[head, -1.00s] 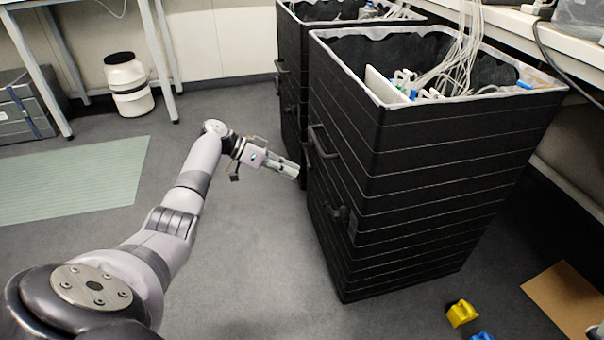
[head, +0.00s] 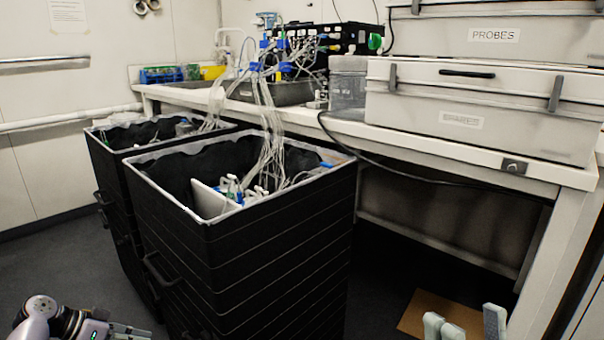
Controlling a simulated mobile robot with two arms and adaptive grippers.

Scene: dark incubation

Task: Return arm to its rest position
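My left arm shows at the bottom left corner. Its gripper (head: 130,331) is beside the lower left side of the front black bin (head: 255,265), partly cut off by the picture's bottom edge. I cannot tell whether it is open or shut. My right gripper (head: 466,324) shows at the bottom right, with only its grey fingertips in view. Two tips on the left stand apart from one on the right, and nothing shows between them. The rest of the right arm is out of view.
A second black bin (head: 112,190) stands behind the front one; both hold tubing. A white bench (head: 425,152) on the right carries cases (head: 480,108) and equipment. A brown board (head: 425,306) lies on the floor under it. Clear floor (head: 50,262) lies at left.

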